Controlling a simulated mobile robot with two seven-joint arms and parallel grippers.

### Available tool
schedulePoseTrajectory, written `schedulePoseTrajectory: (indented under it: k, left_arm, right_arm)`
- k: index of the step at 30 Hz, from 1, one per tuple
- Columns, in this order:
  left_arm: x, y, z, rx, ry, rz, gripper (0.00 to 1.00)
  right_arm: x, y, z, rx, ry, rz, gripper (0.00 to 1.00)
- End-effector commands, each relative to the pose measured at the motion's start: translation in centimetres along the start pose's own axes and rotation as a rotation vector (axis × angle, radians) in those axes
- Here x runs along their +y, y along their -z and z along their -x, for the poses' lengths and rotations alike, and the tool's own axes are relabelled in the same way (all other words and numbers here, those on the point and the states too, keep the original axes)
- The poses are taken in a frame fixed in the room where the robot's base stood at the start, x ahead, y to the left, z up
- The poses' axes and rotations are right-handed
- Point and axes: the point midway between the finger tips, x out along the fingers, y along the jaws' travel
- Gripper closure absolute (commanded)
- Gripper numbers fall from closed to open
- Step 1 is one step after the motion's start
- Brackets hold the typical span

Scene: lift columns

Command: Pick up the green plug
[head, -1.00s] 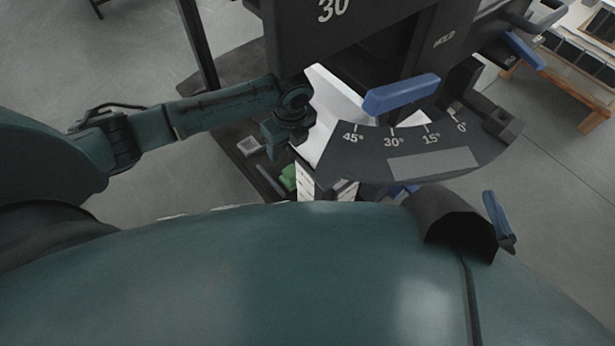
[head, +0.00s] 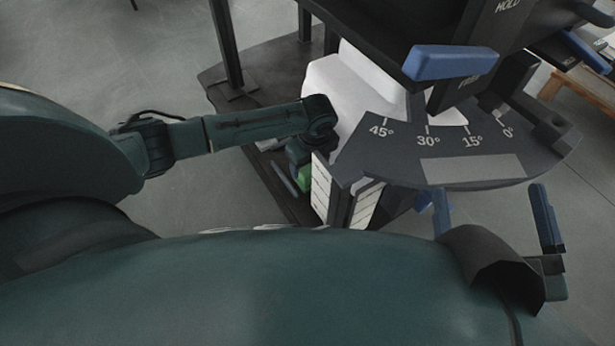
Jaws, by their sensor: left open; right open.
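The green plug (head: 304,180) shows as a small green patch low beside the white-sided block, partly hidden by my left wrist and the block's edge. My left gripper (head: 298,158) hangs from the end of the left arm, just above and beside the green patch. Its fingers are mostly hidden, and I cannot tell whether they touch the plug. My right gripper (head: 490,192) is at the lower right, its two blue fingers wide apart and empty, far from the plug.
A dark lift column with an angle scale (head: 470,167) and a blue handle (head: 450,62) stands right of my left wrist. A white surface (head: 352,92) lies behind the wrist. A wooden table (head: 577,88) is at the far right. Grey floor is open at the left.

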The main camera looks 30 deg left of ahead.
Motion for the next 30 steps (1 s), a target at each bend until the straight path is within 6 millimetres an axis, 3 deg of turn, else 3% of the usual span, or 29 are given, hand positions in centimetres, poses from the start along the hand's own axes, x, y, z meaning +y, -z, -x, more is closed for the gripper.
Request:
schedulePoseTrajectory:
  k: [1, 7, 18, 30]
  left_arm:
    - [0.0, -0.1, -1.4, 0.000, -0.001, 0.001, 0.38]
    - [-0.1, -0.4, -3.8, 0.000, -0.001, 0.000, 0.38]
    - [-0.1, -0.5, -4.3, 0.000, 0.000, 0.000, 0.39]
    - [-0.1, -0.5, -4.3, 0.000, 0.000, 0.001, 0.72]
  right_arm:
    - [0.0, -0.2, -0.1, 0.031, 0.007, 0.007, 0.00]
    - [0.9, 2.4, -1.3, 0.201, 0.024, 0.114, 0.00]
    - [1.1, 3.5, -1.6, 0.249, 0.028, 0.147, 0.00]
    - [1.0, 3.4, -1.6, 0.247, 0.029, 0.146, 0.00]
